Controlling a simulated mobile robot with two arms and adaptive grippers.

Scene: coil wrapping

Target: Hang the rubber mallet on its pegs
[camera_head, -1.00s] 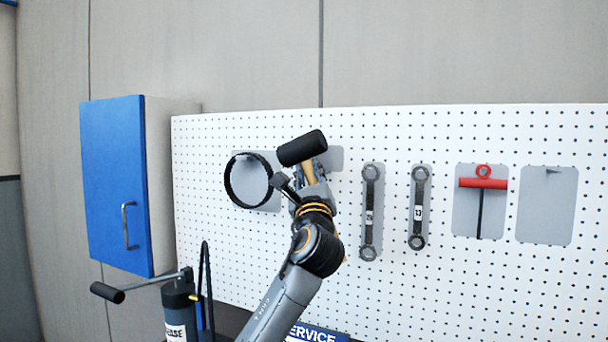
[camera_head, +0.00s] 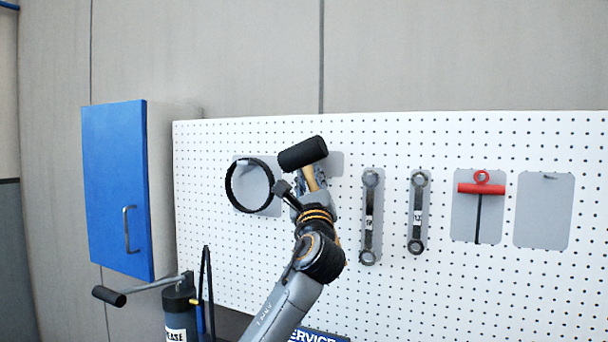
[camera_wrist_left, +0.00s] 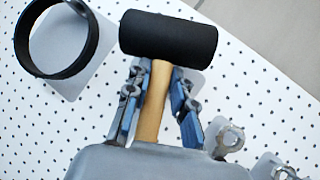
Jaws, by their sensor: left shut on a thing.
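The rubber mallet has a black head (camera_head: 303,153) and a wooden handle (camera_head: 311,179). It is upright and slightly tilted in front of the white pegboard (camera_head: 520,290). My left gripper (camera_head: 305,187) is shut on the handle just below the head. The left wrist view shows the mallet head (camera_wrist_left: 168,36) across the top and the handle (camera_wrist_left: 152,105) between the two fingers of my left gripper (camera_wrist_left: 158,85). A grey backing plate (camera_head: 334,163) shows partly behind the mallet. Its pegs are hidden, and I cannot tell whether the mallet touches them. My right gripper is out of view.
A black ring (camera_head: 232,190) hangs left of the mallet, and two wrenches (camera_head: 369,215) (camera_head: 417,212) hang to the right. Further right are a red T-handle tool (camera_head: 482,189) and an empty grey plate (camera_head: 543,220). A blue cabinet (camera_head: 115,190) and a grease pump (camera_head: 180,310) stand left.

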